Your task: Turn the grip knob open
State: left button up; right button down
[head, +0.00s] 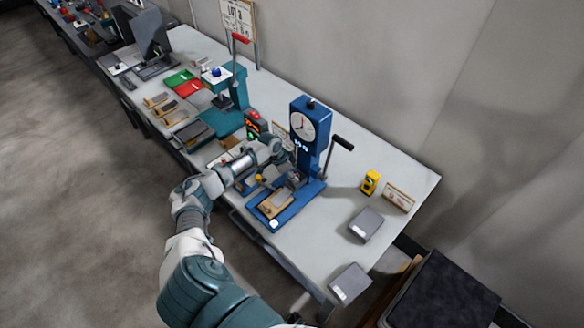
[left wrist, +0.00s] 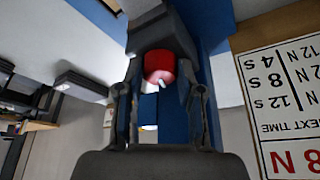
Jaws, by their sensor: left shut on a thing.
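The blue test stand (head: 306,135) with a round dial on top stands on the table. My left gripper (head: 285,152) reaches in to the stand's column from the left, below the dial. In the left wrist view, the red grip knob (left wrist: 159,64) sits on a dark grey block (left wrist: 160,32) in front of the blue column. The fingers of my left gripper (left wrist: 160,72) are on both sides of the knob and shut on it. A small pale mark shows on the knob's lower edge. The knob is hidden in the head view. My right gripper is not in view.
A black-handled lever (head: 341,144) sticks out right of the stand. A yellow device (head: 370,182), a small sign (head: 398,198) and grey blocks (head: 366,224) lie right. A teal press (head: 232,85) stands left. A printed card (left wrist: 285,105) is close at right in the wrist view.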

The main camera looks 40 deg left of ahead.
pick_arm(q)
jog(key=n+p, duration=0.2)
jog(key=n+t+y+p, duration=0.1)
jog(key=p, duration=0.1)
jog(key=shift+d+r+n+p, duration=0.1)
jog(key=shift+r+n+p, duration=0.3)
jog(key=shift+f+n+y+p, duration=0.1)
jog(key=shift+n+y+p, duration=0.5)
jog(key=shift+n, duration=0.3)
jog(key=n, duration=0.2)
jog(key=shift+w+d+f+n+y, duration=0.1)
jog(key=shift+n+y, duration=0.2)
jog(key=shift+y, duration=0.1)
jog(key=shift+n+y, duration=0.7)
jog(key=shift+n, duration=1.2)
jog(key=o, duration=1.1)
jog(key=shift+o, duration=0.3)
jog(key=shift+f, duration=0.1)
